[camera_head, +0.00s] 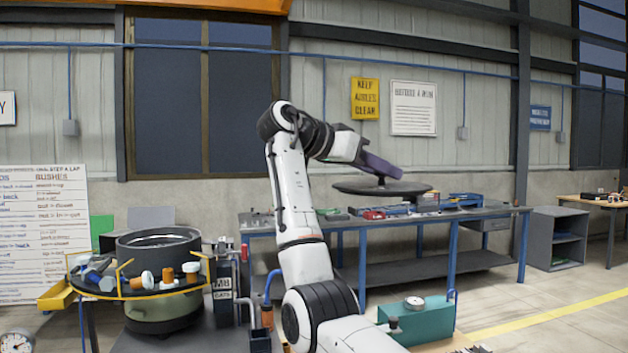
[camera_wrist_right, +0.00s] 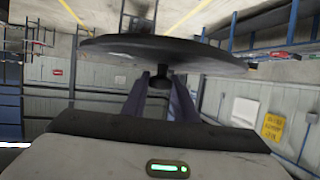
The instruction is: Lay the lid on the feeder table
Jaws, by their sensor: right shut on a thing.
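My right gripper (camera_head: 378,168) is shut on the knob of a dark round lid (camera_head: 408,189), which it holds up, roughly level, in front of the back workbench in the head view. In the right wrist view the lid (camera_wrist_right: 160,50) spans the top, with its knob between the fingers (camera_wrist_right: 161,85). The feeder bowl (camera_head: 158,243) stands at the lower left, its top open. Around it is the feeder table (camera_head: 140,291), a dark round top with a yellow rail, carrying several small parts. The lid is well to the right of the feeder and apart from it. My left gripper is out of view.
A long workbench (camera_head: 490,213) with tools and a red box stands behind the lid. A teal box with a gauge (camera_head: 420,322) is low at the front right. A post marked with a label (camera_head: 222,284) stands just right of the feeder. A whiteboard (camera_head: 42,230) is at the left.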

